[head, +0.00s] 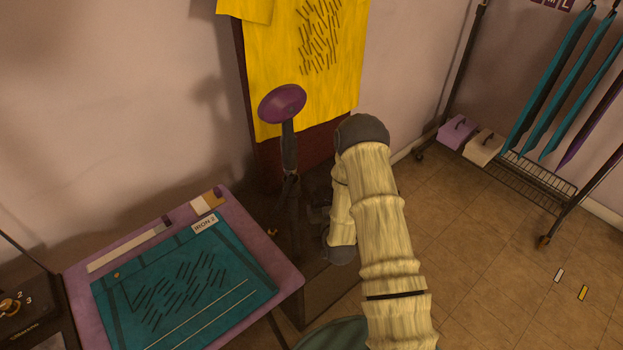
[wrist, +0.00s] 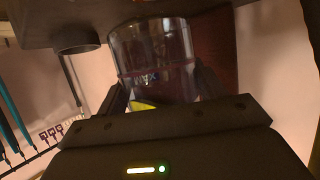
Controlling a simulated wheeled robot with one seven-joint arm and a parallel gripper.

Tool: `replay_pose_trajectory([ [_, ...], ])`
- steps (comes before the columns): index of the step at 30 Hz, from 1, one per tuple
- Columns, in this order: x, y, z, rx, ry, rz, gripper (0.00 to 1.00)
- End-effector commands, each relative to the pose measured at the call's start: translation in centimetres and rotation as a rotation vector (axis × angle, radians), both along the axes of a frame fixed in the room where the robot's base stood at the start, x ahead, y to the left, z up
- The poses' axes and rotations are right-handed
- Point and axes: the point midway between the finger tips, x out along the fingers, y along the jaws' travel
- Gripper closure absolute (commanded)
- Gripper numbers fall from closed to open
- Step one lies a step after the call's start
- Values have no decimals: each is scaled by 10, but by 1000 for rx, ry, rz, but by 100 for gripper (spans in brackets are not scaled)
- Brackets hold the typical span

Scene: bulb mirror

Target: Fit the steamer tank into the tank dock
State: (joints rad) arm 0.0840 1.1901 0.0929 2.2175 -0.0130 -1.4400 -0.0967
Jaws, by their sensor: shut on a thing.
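The steamer tank (wrist: 152,50) is a clear cylinder with a dark line and a "MAX" mark, seen in the wrist view between the two dark fingers of my gripper (wrist: 160,85). The gripper is shut on it. The tank's far end lies against or just in front of a dark body at the top of the wrist view; I cannot tell whether it touches. The tank dock cannot be made out clearly. In the head view my arm hides most of the gripper and the tank. A steamer stand with a purple head (head: 283,103) rises just left of my arm.
A purple ironing table (head: 285,283) with a teal cloth (head: 185,285) is at the left. A yellow garment (head: 305,60) hangs behind the steamer. A clothes rack with purple (head: 457,132) and cream (head: 484,146) boxes stands at the right. The tiled floor at right is mostly clear. A grey round part (wrist: 77,38) sits left of the tank.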

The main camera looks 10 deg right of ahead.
Motion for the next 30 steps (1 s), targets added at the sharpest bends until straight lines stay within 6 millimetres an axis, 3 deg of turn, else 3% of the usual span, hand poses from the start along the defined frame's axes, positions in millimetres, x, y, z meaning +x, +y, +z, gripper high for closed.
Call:
replay_pose_trajectory([
  [12,-4,0,6,0,-3,0,61],
  [24,-59,0,60,-1,-1,0,61],
  [30,-66,0,66,0,-1,0,61],
])
